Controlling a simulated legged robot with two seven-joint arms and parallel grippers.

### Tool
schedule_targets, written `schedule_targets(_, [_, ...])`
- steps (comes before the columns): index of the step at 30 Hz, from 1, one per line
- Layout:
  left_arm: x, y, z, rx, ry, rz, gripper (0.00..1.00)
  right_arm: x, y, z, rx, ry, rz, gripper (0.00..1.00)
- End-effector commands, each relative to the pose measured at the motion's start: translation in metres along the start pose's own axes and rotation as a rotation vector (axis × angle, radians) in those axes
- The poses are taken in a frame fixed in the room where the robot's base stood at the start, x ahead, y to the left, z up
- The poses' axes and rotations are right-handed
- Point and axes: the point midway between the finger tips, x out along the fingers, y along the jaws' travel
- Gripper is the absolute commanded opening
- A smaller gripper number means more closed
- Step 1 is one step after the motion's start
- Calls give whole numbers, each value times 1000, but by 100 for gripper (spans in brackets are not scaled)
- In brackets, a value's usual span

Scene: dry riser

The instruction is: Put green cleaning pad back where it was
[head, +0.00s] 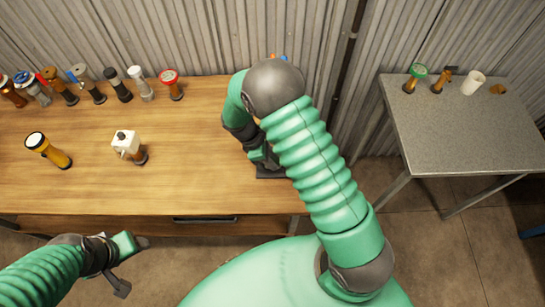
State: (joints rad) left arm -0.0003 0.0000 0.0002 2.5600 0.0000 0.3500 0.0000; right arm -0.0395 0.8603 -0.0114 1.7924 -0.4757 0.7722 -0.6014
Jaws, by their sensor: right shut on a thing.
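My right gripper (268,168) is low over the right end of the wooden table (200,190), below my bent elbow. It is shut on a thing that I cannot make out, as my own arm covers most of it. A green patch shows at this gripper, but I cannot tell whether it is the green cleaning pad or a part of the gripper. No green cleaning pad shows clearly elsewhere. My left gripper (132,264) is in front of the table's front edge, its fingers apart and empty.
Several valves and fittings stand along the table's back left, ending at a red-topped one (171,84). A yellow flashlight-like thing (48,150) and a white-topped fitting (129,146) are nearer. A grey table (460,125) at right holds a green-topped fitting (415,77) and a white cup (473,83).

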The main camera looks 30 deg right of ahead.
Motion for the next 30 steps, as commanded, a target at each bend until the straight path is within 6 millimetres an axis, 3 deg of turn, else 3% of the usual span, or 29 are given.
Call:
schedule_targets(5, [2, 0, 1, -1, 0, 0, 64, 6, 2, 1, 1, 2, -3, 0])
schedule_targets(6, [1, 0, 0, -1, 0, 0, 64, 5, 2, 2, 1, 2, -3, 37])
schedule_targets(10, [1, 0, 0, -1, 0, 0, 64, 6, 3, 3, 1, 4, -4, 54])
schedule_targets(18, [1, 0, 0, 0, 0, 0, 64, 4, 2, 2, 1, 2, -2, 54])
schedule_targets(22, [0, 0, 0, 0, 0, 0, 64, -6, 2, 1, 1, 3, 1, 54])
schedule_targets(30, [1, 0, 0, -1, 0, 0, 64, -73, 3, 2, 3, 7, 2, 54])
